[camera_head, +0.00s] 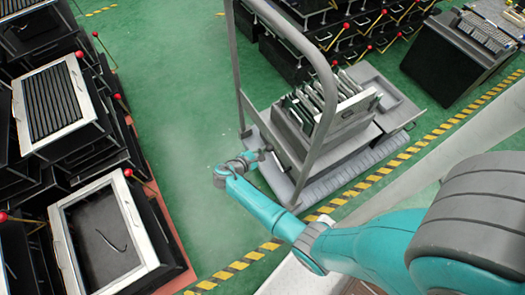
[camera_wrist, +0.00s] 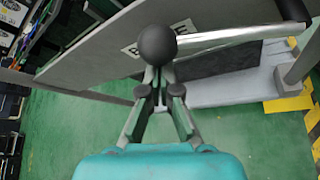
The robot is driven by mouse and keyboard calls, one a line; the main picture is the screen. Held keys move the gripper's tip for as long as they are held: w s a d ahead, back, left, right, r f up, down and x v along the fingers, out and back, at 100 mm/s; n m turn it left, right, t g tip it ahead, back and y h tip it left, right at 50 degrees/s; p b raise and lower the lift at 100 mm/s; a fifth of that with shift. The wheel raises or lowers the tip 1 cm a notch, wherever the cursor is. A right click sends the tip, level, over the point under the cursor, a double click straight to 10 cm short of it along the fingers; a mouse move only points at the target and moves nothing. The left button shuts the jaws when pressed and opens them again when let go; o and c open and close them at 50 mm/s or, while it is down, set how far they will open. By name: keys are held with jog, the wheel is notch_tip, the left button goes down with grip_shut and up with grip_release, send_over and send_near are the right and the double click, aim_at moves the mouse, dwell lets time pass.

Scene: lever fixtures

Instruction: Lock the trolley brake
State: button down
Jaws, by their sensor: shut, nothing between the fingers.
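The trolley stands at the centre right in the head view, with a tall grey push frame (camera_head: 327,100) and a pale base (camera_head: 345,172). In the wrist view, a silver lever (camera_wrist: 225,37) runs across a grey panel (camera_wrist: 100,52). It has a dark ball knob (camera_wrist: 157,45) at its left end and a black end at the right. Partly hidden lettering shows behind the knob. My gripper (camera_wrist: 159,76) is shut and empty, its fingertips just below the knob in the picture. Whether they touch it I cannot tell. In the head view my gripper (camera_head: 262,154) is beside the trolley's left side.
Upright boards (camera_head: 318,103) stand on the trolley. Dark racks with red-knobbed levers and a framed bin (camera_head: 68,250) line the left. More racks (camera_head: 345,30) stand behind. Green floor (camera_head: 180,90) is open left of the trolley. Yellow-black floor tape (camera_head: 245,262) runs along the front.

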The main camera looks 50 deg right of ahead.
jog(key=shift+r, duration=0.1)
jog(key=s+a+r+m+t+h, duration=0.2)
jog(key=s+r+m+t+h, duration=0.2)
jog(key=s+r+m, duration=0.5)
jog(key=shift+s+a+r+m+h, duration=0.15)
jog(key=shift+s+a+m+h, duration=0.15)
jog(key=shift+h, duration=0.4)
dwell(0.3)
dwell(0.5)
jog(key=w, duration=0.4)
jog(key=v, duration=0.9)
jog(key=shift+a+r, duration=0.2)
jog(key=shift+a, duration=0.2)
